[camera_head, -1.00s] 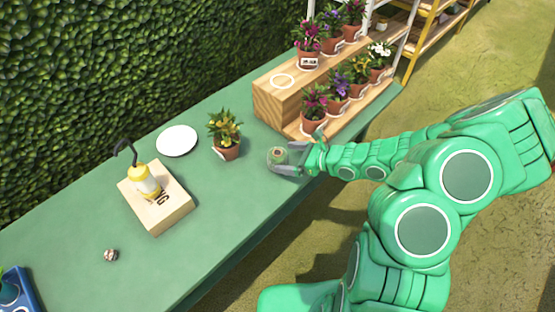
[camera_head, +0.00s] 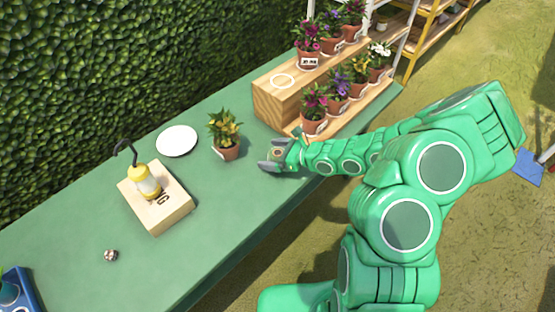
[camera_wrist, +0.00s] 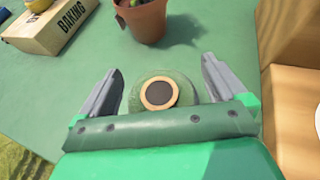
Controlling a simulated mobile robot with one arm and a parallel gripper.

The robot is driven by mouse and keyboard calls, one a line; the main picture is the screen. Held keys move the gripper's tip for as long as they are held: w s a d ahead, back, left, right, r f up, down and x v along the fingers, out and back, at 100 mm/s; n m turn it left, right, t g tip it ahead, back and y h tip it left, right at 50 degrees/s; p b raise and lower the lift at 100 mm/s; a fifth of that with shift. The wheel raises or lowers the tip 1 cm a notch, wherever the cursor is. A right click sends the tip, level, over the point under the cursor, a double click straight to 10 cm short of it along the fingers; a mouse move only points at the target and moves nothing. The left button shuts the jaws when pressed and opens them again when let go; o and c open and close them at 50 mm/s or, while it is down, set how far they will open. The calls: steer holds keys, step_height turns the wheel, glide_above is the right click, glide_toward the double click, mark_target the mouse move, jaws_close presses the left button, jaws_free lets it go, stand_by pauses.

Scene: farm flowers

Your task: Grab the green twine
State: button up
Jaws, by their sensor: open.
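The green twine (camera_wrist: 182,93) is a round green spool with a tan ring and dark centre on its top. In the wrist view it stands on the green table between the two grey fingers of my gripper (camera_wrist: 162,82), with a gap on each side. The gripper is open around it, and its palm edge hides the near part of the spool. In the head view the twine (camera_head: 277,153) shows small between the fingers of my gripper (camera_head: 268,160), near the table's right edge.
A potted yellow flower (camera_head: 226,140) stands just left of the gripper. A wooden stepped stand (camera_head: 272,105) with several flower pots is behind it.

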mark_target(272, 152)
steer(key=c, duration=1.1)
steer(key=shift+r, duration=5)
